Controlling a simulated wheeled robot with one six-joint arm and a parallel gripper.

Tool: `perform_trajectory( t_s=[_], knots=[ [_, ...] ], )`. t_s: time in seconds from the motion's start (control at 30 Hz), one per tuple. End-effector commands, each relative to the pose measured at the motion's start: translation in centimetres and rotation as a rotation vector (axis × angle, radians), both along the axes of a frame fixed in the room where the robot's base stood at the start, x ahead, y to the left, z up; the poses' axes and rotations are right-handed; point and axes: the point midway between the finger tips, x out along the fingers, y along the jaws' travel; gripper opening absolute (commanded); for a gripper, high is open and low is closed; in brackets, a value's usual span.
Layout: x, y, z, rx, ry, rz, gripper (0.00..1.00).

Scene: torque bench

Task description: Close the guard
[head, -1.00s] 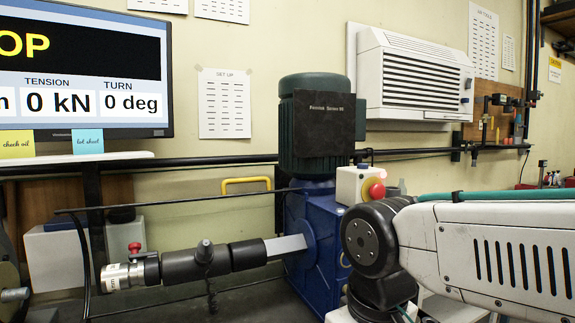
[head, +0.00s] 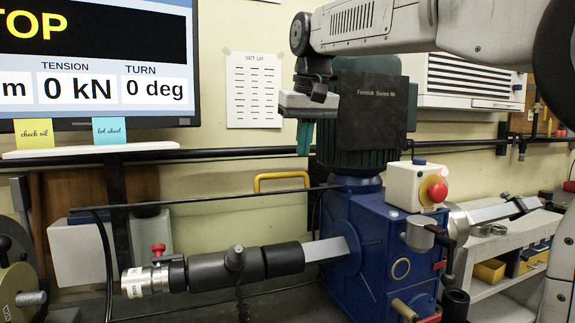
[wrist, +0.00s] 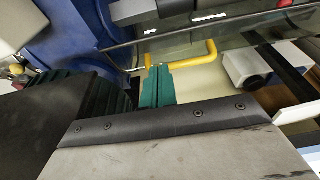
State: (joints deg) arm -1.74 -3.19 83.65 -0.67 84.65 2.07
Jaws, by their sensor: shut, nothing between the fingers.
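The guard's yellow handle (head: 282,181) is a bent bar behind the bench, above and behind the black spindle (head: 215,266). It also shows in the wrist view (wrist: 190,62). A thin dark rail (head: 200,199) runs below it; any clear panel of the guard is hard to make out. My gripper (head: 303,150) hangs with teal fingers pointing down, in front of the green motor's left side. Its fingers are shut and empty. In the wrist view my gripper (wrist: 158,70) appears right beside the handle's left end; I cannot tell whether they touch.
The green motor (head: 395,105) stands on the blue gearbox (head: 370,240), close to my gripper. A red stop button (head: 434,192) sits on a pale box. The screen (head: 95,55) reads zero tension and turn. A shelf with yellow bins (head: 490,271) is at right.

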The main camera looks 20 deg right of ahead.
Motion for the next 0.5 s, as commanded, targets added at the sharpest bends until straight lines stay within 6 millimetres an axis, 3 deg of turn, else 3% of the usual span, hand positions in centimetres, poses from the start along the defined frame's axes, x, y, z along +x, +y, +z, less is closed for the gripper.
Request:
perform_trajectory(
  t_s=[0.03,0.1,0.2,0.37,0.5],
  knots=[
    [2.1,0.3,0.9,0.001,-0.008,0.001,0.00],
    [4.2,0.6,2.0,0.001,-0.021,0.002,0.00],
    [6.3,0.9,3.0,0.001,-0.033,0.003,0.00],
    [7.7,1.1,3.5,0.002,-0.042,0.004,0.00],
    [8.2,1.2,2.2,0.002,-0.041,0.005,0.00]
  ],
)
